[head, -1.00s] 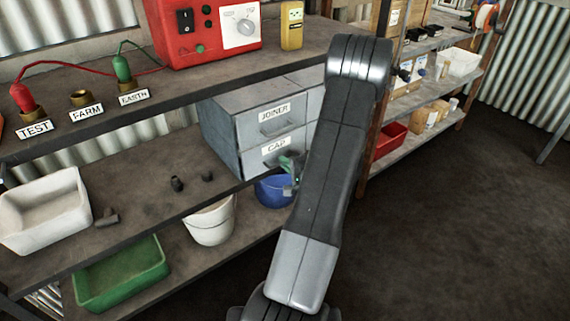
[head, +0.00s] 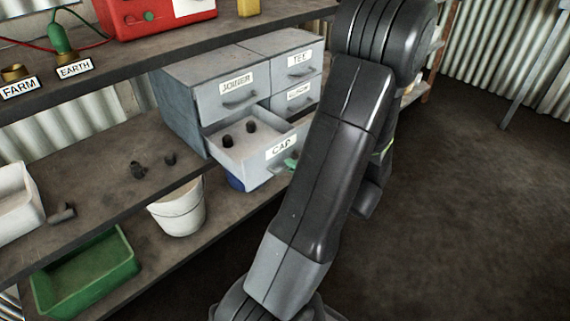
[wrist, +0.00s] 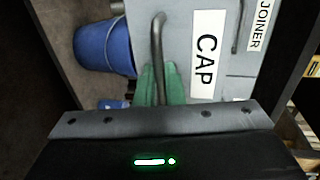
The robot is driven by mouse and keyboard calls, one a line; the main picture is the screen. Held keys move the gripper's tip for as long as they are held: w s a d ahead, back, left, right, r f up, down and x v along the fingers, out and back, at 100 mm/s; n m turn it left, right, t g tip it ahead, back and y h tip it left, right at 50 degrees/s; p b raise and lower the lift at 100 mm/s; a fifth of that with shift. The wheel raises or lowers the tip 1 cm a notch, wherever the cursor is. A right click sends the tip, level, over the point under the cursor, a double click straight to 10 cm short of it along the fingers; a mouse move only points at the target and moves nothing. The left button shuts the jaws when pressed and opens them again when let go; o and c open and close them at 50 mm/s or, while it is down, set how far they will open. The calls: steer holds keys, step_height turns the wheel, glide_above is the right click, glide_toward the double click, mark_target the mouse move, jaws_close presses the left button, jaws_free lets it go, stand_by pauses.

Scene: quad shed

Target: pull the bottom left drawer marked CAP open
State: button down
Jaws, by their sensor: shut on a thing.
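The grey drawer marked CAP (head: 262,160) is the bottom left drawer of a small grey cabinet (head: 178,112). It stands well out from the cabinet, and dark fittings (head: 238,133) show inside it. My gripper (head: 291,163) is at the drawer's front, mostly hidden behind my arm in the head view. In the wrist view its green fingers (wrist: 159,85) are shut around the drawer's handle (wrist: 157,35), beside the CAP label (wrist: 207,48).
Drawers marked JOINER (head: 238,92) and TEE (head: 299,66) are shut. A white bucket (head: 180,208) and green tray (head: 88,270) stand on the lower shelf. A blue bucket (wrist: 103,47) hangs or stands close beside the drawer. Floor at right is open.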

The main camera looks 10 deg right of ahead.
steer(key=shift+s+d, duration=0.2)
steer(key=shift+s, duration=0.05)
steer(key=c, duration=1.5)
jaws_free()
steer(key=shift+c, duration=0.2)
steer(key=p+v, duration=0.2)
steer(key=v, duration=1.1)
steer(key=shift+s+d+p, duration=0.2)
steer(key=shift+s+p, duration=0.1)
steer(key=shift+p, duration=0.1)
steer(key=b+x, duration=0.2)
steer(key=x, duration=1.1)
steer(key=shift+w+a+b, duration=0.25)
steer(key=shift+w+b, duration=0.1)
steer(key=shift+b, duration=0.05)
